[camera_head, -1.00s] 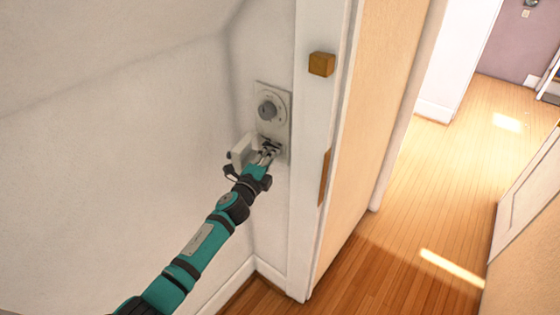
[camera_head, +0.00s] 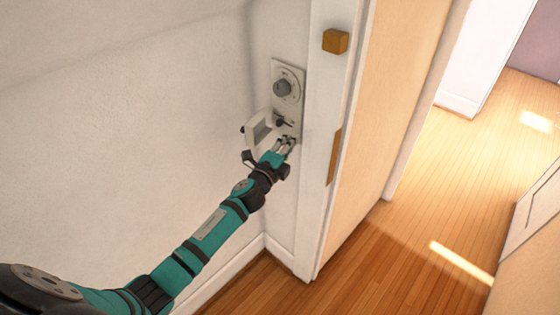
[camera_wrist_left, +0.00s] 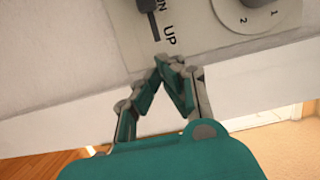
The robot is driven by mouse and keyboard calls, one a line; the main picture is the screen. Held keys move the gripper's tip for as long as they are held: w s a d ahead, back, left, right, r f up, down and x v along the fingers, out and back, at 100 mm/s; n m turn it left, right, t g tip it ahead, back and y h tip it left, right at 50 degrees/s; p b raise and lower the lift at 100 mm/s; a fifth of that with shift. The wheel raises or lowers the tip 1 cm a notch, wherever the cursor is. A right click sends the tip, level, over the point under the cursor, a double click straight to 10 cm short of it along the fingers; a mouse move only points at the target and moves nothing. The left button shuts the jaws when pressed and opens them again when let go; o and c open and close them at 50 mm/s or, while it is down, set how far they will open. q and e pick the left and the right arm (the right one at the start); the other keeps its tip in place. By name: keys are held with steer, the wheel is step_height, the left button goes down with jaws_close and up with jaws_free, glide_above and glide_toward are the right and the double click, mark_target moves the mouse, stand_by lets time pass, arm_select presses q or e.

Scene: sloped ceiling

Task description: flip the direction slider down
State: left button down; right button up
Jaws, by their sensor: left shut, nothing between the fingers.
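A pale control panel (camera_head: 297,110) is on the wall beside the door frame, with a round dial (camera_head: 282,87) on its upper part. The direction slider (camera_head: 281,121) has a dark handle below the dial. In the left wrist view the slider handle (camera_wrist_left: 147,6) is partly cut off by the top edge. It sits beside a cropped label ending in "N", and its slot runs toward the "UP" label. My left gripper (camera_head: 290,141) is shut and empty by the panel's lower edge, apart from the slider. Its fingertips also show in the left wrist view (camera_wrist_left: 170,62). My right gripper is not seen.
A wooden block (camera_head: 335,41) and a wooden strip (camera_head: 334,156) are on the white door frame (camera_head: 321,110), right of the panel. A sloped white wall (camera_head: 120,130) lies to the left. Open wooden floor (camera_head: 400,250) is at the right.

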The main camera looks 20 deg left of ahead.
arm_select(q)
steer(key=s+a, duration=0.1)
steer(key=s, duration=0.6)
steer(key=shift+b, duration=0.4)
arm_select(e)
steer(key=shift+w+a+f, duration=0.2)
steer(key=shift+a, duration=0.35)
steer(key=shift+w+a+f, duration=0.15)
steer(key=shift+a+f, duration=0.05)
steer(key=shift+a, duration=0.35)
arm_select(q)
steer(key=shift+s+f, duration=0.1)
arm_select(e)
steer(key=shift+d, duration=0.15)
